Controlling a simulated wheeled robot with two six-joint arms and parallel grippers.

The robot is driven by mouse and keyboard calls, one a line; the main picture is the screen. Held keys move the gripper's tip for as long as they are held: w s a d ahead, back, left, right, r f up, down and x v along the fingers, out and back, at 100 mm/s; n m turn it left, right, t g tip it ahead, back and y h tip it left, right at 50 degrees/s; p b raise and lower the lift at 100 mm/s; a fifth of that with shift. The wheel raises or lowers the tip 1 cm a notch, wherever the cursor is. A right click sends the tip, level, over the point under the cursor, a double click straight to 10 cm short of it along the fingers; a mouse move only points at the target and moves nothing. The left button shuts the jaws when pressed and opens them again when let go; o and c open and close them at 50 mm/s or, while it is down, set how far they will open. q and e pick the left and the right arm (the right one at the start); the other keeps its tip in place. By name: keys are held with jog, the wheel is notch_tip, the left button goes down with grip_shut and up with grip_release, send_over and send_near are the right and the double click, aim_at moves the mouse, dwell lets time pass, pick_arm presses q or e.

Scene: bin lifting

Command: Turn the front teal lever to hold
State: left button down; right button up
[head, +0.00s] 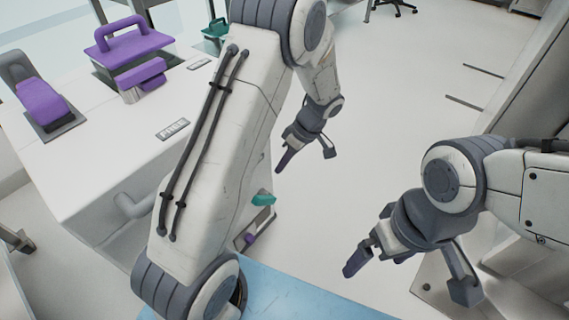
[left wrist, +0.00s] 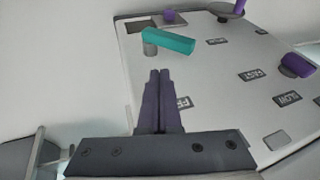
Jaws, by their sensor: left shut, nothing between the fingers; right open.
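The front teal lever (head: 264,198) shows in the head view on the white machine's front side, partly hidden behind my left arm. In the left wrist view the teal lever (left wrist: 168,41) is a bar on a short grey post, lying nearly level across the picture. My left gripper (head: 282,164) is shut and empty, a little above and right of the lever in the head view. In the left wrist view its closed fingers (left wrist: 160,72) point at the lever, with a visible gap below it. My right gripper (head: 356,258) is open and empty, over the floor at the right.
The white machine has a purple handle (head: 130,38) and a purple lever (head: 42,103) on top. Another teal part (head: 215,28) stands at its back. A blue surface (head: 285,293) lies at the bottom.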

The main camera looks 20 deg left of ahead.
aim_at(263, 196)
pick_arm(q)
jog(key=b+x, duration=0.2)
jog(key=x, duration=0.4)
jog(key=shift+s+f, duration=0.1)
jog(key=shift+s+a+f+b, duration=0.15)
jog(key=shift+s+f+b, duration=0.4)
jog(key=shift+s, duration=0.3)
jog(key=shift+s+a+f, duration=0.1)
jog(key=shift+s+f, duration=0.25)
jog(key=shift+s, duration=0.1)
